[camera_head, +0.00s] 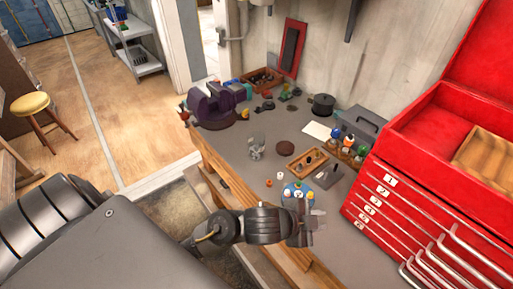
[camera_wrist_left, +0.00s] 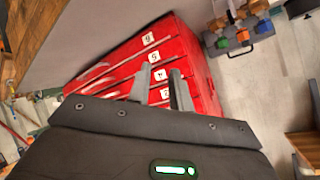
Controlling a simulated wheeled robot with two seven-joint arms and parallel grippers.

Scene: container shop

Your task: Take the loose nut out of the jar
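A small grey, glassy-looking vessel (camera_head: 257,147), which seems to be the jar, stands on the grey bench top. A brown round disc (camera_head: 285,147), perhaps its lid, lies just right of it. I cannot make out a nut inside at this size. My left gripper (camera_head: 314,214) is over the front edge of the bench, nearer to me than the jar and to its right, well apart from it. In the left wrist view my left gripper (camera_wrist_left: 159,70) has its two fingers apart with nothing between them. The jar cannot be made out there. My right gripper is not in view.
A red tool chest (camera_head: 420,205) with numbered drawers fills the right. A purple vise (camera_head: 213,107) stands at the bench's left end. A wooden tray (camera_head: 307,161), colored bottles (camera_head: 348,142) and a small black pot (camera_head: 323,105) stand around. Small round items lie near my left gripper.

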